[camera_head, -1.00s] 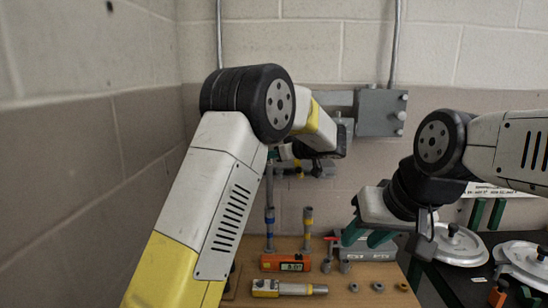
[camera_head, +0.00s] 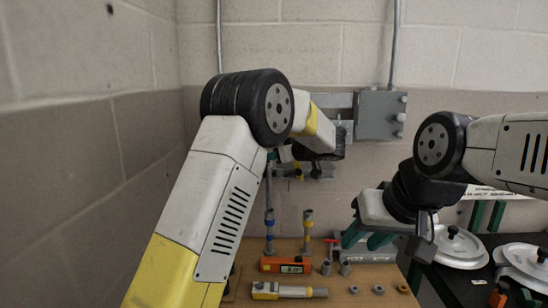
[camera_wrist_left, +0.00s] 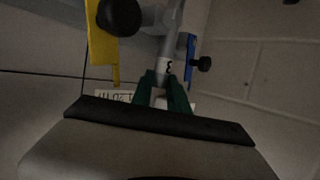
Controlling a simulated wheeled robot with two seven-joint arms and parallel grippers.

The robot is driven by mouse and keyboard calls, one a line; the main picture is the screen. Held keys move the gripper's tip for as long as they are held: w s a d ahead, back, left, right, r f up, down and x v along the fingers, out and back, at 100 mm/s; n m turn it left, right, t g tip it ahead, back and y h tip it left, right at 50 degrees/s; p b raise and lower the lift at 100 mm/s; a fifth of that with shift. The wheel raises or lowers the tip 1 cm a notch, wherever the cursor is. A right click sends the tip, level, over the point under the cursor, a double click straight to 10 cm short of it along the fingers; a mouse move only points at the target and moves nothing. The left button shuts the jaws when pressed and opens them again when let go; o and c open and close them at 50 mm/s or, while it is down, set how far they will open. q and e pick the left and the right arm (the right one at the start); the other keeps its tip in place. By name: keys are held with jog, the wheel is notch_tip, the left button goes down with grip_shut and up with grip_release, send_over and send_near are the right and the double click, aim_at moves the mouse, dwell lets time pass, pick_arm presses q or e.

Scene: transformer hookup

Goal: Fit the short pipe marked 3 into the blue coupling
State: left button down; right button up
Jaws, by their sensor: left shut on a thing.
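My left gripper (camera_wrist_left: 163,92) has its green fingers shut on a short grey pipe (camera_wrist_left: 166,52) with a white label marked 3, in the left wrist view. A blue part (camera_wrist_left: 191,47), seemingly the blue coupling, has a black knob and stands just right of the pipe. I cannot tell whether pipe and coupling touch. In the head view my left arm hides most of this spot by the wall. My right gripper (camera_head: 366,239) hangs above the bench with its green fingers apart, and nothing shows between them.
The wooden bench (camera_head: 340,284) holds a blue-banded post (camera_head: 269,228), a yellow-banded post (camera_head: 307,227), an orange meter (camera_head: 285,265), a yellow-ended tool (camera_head: 288,291) and several small grey fittings. A grey box (camera_head: 380,114) is on the wall. White-lidded pots (camera_head: 460,248) stand right.

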aim_at(271, 167)
pick_arm(q)
jog(key=shift+f, duration=1.65)
jog(key=shift+s+f, duration=0.15)
jog(key=shift+f, duration=0.2)
dwell(0.9)
jog(key=shift+r, duration=0.1)
notch_tip(271, 167, up, 3)
dwell(0.7)
dwell(0.5)
jog(key=shift+f, duration=1.5)
dwell(0.8)
jog(key=c, duration=1.2)
grip_release()
